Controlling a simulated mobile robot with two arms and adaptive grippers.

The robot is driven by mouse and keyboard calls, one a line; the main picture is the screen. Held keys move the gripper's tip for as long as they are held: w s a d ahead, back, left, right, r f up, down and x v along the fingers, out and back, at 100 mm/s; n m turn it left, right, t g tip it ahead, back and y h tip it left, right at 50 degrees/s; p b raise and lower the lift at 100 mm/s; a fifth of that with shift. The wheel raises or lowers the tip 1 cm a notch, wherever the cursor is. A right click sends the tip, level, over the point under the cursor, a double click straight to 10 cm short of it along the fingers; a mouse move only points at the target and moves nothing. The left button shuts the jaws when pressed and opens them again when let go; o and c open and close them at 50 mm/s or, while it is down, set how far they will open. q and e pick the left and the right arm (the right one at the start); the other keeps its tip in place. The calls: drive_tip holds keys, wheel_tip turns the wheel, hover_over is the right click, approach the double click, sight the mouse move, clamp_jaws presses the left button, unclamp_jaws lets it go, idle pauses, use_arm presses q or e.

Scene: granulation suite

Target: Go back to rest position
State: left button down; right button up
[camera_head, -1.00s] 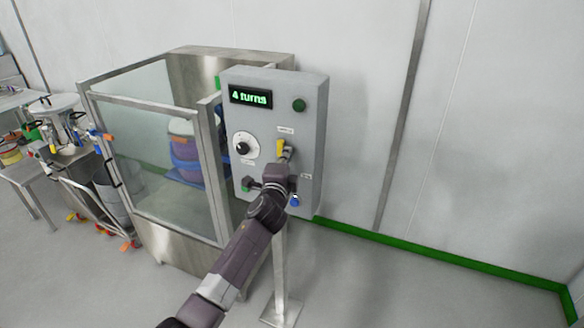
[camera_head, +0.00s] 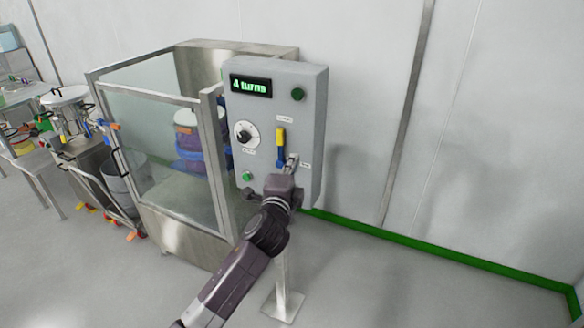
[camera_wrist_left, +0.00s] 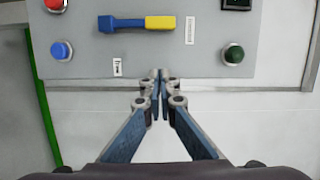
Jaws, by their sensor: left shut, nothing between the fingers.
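My left gripper (camera_head: 291,162) is in front of the lower right part of the grey control panel (camera_head: 310,115). In the left wrist view its fingertips (camera_wrist_left: 160,76) meet, with nothing between them, just below the panel's edge in that picture. The arm comes up from the bottom of the head view. A switch lever (camera_head: 281,136) with a yellow end and a blue shaft is on the panel, just above the fingers. It also shows in the left wrist view (camera_wrist_left: 158,23), apart from the fingertips. My right gripper is not in view.
The panel has a display (camera_head: 250,86) reading "4 turns", a dial (camera_head: 245,135), a dark green button (camera_head: 298,95) and a blue button (camera_wrist_left: 62,50). A glass-sided enclosure (camera_head: 165,145) stands to its left. Floor at right is clear.

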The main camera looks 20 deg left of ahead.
use_arm(q)
drive_tip(key=shift+s, duration=0.6)
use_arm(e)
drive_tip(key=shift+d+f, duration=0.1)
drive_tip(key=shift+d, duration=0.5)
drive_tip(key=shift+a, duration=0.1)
